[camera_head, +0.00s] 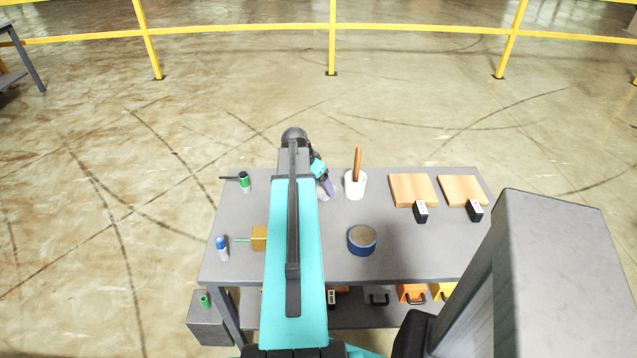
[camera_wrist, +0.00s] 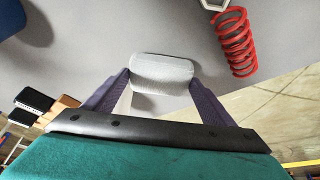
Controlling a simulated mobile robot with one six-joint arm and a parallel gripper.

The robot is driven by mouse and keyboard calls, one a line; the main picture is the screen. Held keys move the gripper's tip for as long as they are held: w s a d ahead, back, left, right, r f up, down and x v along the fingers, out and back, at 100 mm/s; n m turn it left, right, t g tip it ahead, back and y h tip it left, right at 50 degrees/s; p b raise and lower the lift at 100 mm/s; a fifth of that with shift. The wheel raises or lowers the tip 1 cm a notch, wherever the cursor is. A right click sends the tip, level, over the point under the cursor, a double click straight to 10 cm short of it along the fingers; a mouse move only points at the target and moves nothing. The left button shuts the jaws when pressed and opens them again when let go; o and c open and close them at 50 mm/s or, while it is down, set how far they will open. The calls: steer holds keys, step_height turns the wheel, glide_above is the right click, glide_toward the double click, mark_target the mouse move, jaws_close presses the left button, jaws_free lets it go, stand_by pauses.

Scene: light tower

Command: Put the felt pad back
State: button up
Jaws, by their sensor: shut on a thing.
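My gripper (camera_wrist: 160,82) shows in the wrist view with its two purple fingers shut on a pale grey, round-edged pad (camera_wrist: 162,68), which looks like the felt pad. The pad sits between the fingertips over the grey table top; I cannot tell whether it touches the table. In the head view my gripper (camera_head: 328,188) is over the back middle of the table (camera_head: 410,262), left of a white cup. A bit of the pale thing (camera_head: 322,197) shows under it there. The pad's place cannot be made out.
A red spring (camera_wrist: 236,42) is close right of my gripper. The white cup (camera_head: 355,184) holds a wooden handle. A blue round tin (camera_head: 361,240), wooden boards (camera_head: 412,189) and black blocks (camera_head: 420,212) stand to the right. A blue-topped bottle (camera_head: 222,247) is at left.

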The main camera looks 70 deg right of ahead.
steer(key=shift+f, duration=0.3)
steer(key=shift+f, duration=0.15)
steer(key=o, duration=0.9)
steer(key=shift+r, duration=0.25)
steer(key=shift+b+v, duration=1)
steer(key=shift+v, duration=4.9)
